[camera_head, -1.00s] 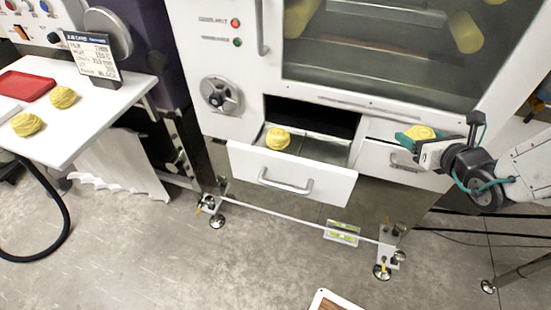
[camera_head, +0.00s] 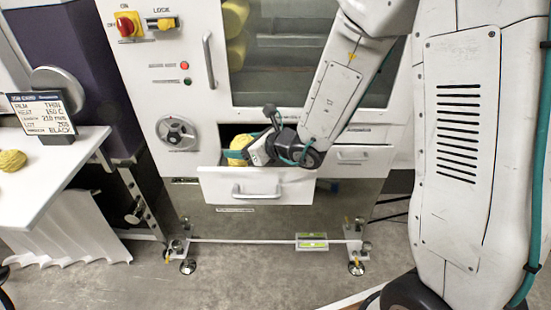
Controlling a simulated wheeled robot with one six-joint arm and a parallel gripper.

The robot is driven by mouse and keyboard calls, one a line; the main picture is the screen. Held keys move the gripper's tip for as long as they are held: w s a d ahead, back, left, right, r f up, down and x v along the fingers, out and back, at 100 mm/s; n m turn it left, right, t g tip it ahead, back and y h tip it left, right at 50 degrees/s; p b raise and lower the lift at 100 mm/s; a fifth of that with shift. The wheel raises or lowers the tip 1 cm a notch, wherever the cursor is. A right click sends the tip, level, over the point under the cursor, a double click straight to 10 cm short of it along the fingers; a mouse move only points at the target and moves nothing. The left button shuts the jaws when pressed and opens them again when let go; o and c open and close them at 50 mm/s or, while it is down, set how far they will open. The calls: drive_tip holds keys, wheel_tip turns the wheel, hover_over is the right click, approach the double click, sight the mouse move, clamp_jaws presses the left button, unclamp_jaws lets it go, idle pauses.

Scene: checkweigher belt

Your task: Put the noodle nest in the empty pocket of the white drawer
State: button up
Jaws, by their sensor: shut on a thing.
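The white drawer (camera_head: 256,187) is pulled out of the white machine. My gripper (camera_head: 237,153) is at the left part of the drawer opening, its teal fingers low, around the top of the drawer front. It is shut on a noodle nest. Yellow nest surface (camera_head: 240,142) shows just behind the teal fingers; I cannot tell whether this is the held nest, the nest that sat in the drawer, or both. My gripper and wrist hide most of the drawer's inside, so its pockets cannot be made out.
A shut drawer (camera_head: 363,155) is to the right of the open one. A white table (camera_head: 60,165) at left bears a sign (camera_head: 46,112) and another yellow nest (camera_head: 11,160). The machine has a window, a long handle (camera_head: 209,62) and a dial (camera_head: 177,133). Floor in front is clear.

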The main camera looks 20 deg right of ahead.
hover_over(281, 164)
drive_tip(key=f, duration=0.6)
drive_tip(key=shift+s+a+f, duration=0.15)
drive_tip(key=shift+s+a, duration=0.05)
drive_tip(key=shift+a, duration=0.05)
wheel_tip(281, 164, down, 5)
drive_tip(key=shift+r, duration=0.1)
drive_tip(key=shift+w+d+f, duration=0.1)
drive_tip(key=shift+d+f, duration=0.1)
drive_tip(key=shift+f, duration=0.05)
drive_tip(key=shift+f, duration=0.1)
drive_tip(key=shift+f, duration=0.5)
drive_tip(key=o, duration=1)
drive_tip(key=shift+o, duration=0.2)
